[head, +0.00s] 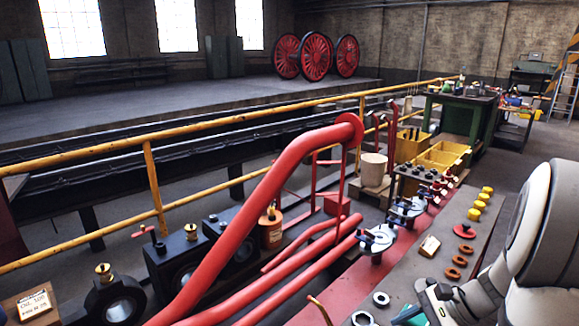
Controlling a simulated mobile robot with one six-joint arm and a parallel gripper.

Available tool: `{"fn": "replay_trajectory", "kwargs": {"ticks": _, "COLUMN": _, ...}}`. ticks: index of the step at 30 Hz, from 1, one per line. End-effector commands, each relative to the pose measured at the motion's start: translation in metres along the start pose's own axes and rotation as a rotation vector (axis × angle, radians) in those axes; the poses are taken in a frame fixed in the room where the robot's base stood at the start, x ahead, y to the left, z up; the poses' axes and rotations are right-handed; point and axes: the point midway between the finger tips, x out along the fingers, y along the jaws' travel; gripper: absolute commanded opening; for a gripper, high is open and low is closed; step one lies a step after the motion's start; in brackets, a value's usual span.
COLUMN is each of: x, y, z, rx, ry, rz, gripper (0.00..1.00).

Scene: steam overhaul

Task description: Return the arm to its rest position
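My white and grey arm fills the lower right of the head view, over the grey bench top (453,219). Its lower end, with dark and pale grey parts around my gripper (437,300), is close to the bottom edge. The fingertips cannot be made out, so I cannot tell whether they are open or shut, or whether they hold anything.
Yellow caps (479,205), copper-coloured rings (456,261), a small wooden block (429,246) and a steel nut (362,318) lie on the bench. Thick red pipes (262,212) and a yellow railing (152,178) stand further left.

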Motion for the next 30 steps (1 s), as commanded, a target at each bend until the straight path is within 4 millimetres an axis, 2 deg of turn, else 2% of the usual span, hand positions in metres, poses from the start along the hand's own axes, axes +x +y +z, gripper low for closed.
{"fn": "replay_trajectory", "kwargs": {"ticks": 1, "x": -0.013, "y": -0.005, "z": 0.037, "rx": -0.107, "ry": 0.043, "rz": 0.063, "gripper": 0.51}}
{"fn": "replay_trajectory", "kwargs": {"ticks": 3, "x": -0.018, "y": -0.004, "z": 0.069, "rx": -0.251, "ry": 0.103, "rz": 0.146, "gripper": 0.51}}
{"fn": "replay_trajectory", "kwargs": {"ticks": 9, "x": -0.043, "y": 0.001, "z": 0.150, "rx": -0.683, "ry": 0.270, "rz": 0.351, "gripper": 0.51}}
{"fn": "replay_trajectory", "kwargs": {"ticks": 15, "x": -0.074, "y": 0.004, "z": 0.215, "rx": -1.110, "ry": 0.424, "rz": 0.498, "gripper": 0.51}}
{"fn": "replay_trajectory", "kwargs": {"ticks": 18, "x": -0.086, "y": 0.005, "z": 0.236, "rx": -1.276, "ry": 0.484, "rz": 0.542, "gripper": 0.51}}
{"fn": "replay_trajectory", "kwargs": {"ticks": 21, "x": -0.094, "y": 0.005, "z": 0.248, "rx": -1.387, "ry": 0.523, "rz": 0.568, "gripper": 0.51}}
{"fn": "replay_trajectory", "kwargs": {"ticks": 29, "x": -0.097, "y": 0.006, "z": 0.253, "rx": -1.460, "ry": 0.551, "rz": 0.585, "gripper": 0.51}}
{"fn": "replay_trajectory", "kwargs": {"ticks": 30, "x": -0.097, "y": 0.006, "z": 0.253, "rx": -1.459, "ry": 0.551, "rz": 0.585, "gripper": 0.48}}
